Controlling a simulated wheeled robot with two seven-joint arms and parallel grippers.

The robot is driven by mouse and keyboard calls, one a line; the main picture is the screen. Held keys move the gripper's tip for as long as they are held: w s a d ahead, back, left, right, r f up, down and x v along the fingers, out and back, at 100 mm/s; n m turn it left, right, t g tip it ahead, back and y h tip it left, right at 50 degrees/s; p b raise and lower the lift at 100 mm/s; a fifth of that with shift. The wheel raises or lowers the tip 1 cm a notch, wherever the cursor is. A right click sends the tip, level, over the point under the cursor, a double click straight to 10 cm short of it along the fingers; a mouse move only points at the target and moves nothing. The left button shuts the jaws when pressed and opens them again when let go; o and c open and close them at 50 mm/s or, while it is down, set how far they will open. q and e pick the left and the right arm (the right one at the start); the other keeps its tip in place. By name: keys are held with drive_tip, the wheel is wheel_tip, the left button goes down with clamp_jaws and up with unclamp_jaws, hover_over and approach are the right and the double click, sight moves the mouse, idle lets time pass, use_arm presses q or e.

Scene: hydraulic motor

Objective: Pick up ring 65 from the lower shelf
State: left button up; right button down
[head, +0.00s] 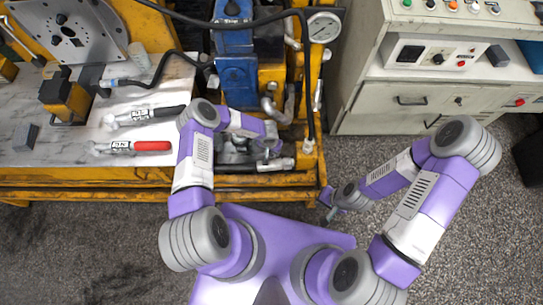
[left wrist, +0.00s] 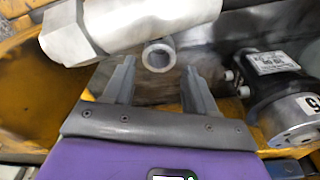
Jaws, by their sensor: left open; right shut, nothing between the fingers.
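A small grey metal ring (left wrist: 158,54) lies on the yellow machine's lower shelf, its hole facing the left wrist camera. No number can be read on it, so I cannot tell that it is ring 65. My left gripper (left wrist: 159,64) is open, its two fingers on either side of the ring's near edge. The ring looks just beyond or level with the fingertips; contact is not visible. In the head view the ring cannot be made out among the machine parts by my left arm. My right gripper (head: 331,211) is shut and empty, low above the floor beside the machine.
A large pale metal fitting (left wrist: 125,25) lies close beyond the left fingers. A dark cylindrical motor part (left wrist: 285,95) with labels is close on the right. In the head view, a yellow frame edge (head: 100,183) runs along the bench front, and a grey cabinet (head: 385,110) stands at right.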

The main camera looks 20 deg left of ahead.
sight(271, 154)
use_arm(q)
wheel_tip(271, 154, down, 5)
drive_tip(key=shift+w+d+r+b, duration=0.1)
drive_tip(key=shift+r+b, duration=0.05)
drive_tip(key=shift+b, duration=0.85)
drive_tip(key=c, duration=0.9)
